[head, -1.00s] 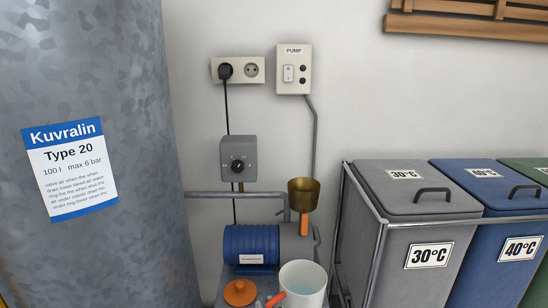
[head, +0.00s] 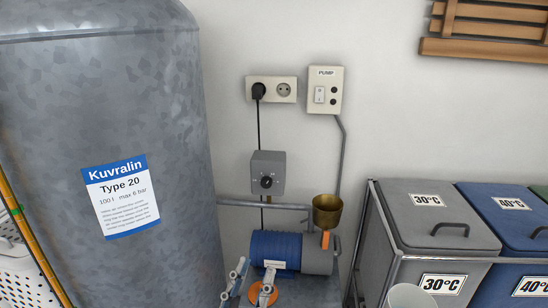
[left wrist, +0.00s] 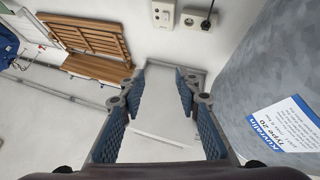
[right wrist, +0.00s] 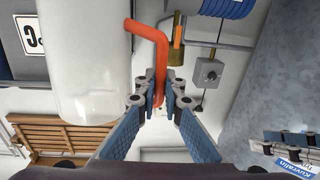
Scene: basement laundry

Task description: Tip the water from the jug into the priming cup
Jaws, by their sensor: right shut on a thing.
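The brass priming cup (head: 327,211) stands upright on the grey end of the blue pump (head: 277,251). The whitish jug (head: 408,296) shows only its upper part at the bottom edge of the head view, to the right of the pump. In the right wrist view the jug (right wrist: 85,65) is large, with an orange handle (right wrist: 158,50). My right gripper (right wrist: 158,103) is shut on that handle; the cup (right wrist: 177,48) shows behind it. The water inside cannot be made out. My left gripper (head: 251,287) is by the pump's front; in its wrist view (left wrist: 157,82) it is open and empty.
A large galvanised tank (head: 110,120) fills the left. Grey (head: 440,225) and blue (head: 515,235) laundry bins stand at the right. A pipe (head: 250,203) and a dial box (head: 267,172) are on the wall behind the pump. An orange cap (head: 263,292) sits in front of the pump.

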